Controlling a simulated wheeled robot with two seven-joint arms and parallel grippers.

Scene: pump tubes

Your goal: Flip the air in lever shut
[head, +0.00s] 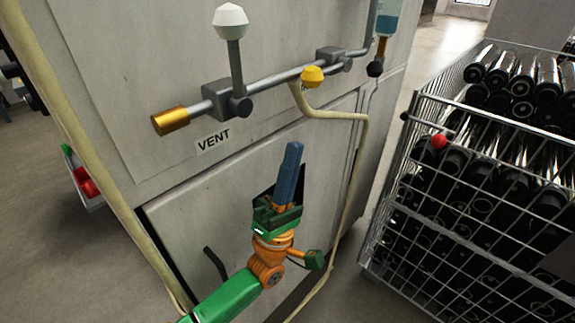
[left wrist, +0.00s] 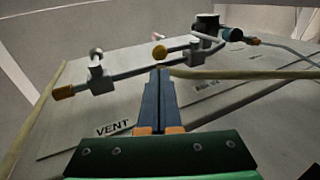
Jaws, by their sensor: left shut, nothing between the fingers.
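A lever with a yellow knob (head: 313,76) belongs to the second valve (head: 331,56) on the pipe, right of the VENT valve. In the left wrist view the yellow knob (left wrist: 160,52) lies left of its valve, its rod running roughly along the pipe. A label (left wrist: 208,84) below that valve is too blurred to read surely. My left gripper (head: 290,160) is shut and empty, its blue fingers pointing up below the pipe. In the left wrist view the fingertips (left wrist: 159,75) appear just below the yellow knob, apart from it. My right gripper is out of view.
The vent lever with a white knob (head: 231,20) stands upright at left. The pipe has a brass end (head: 170,121). A cream hose (head: 352,117) hangs down right of my gripper. A wire crate of bottles (head: 470,200) stands at right, with a red knob (head: 439,141) before it.

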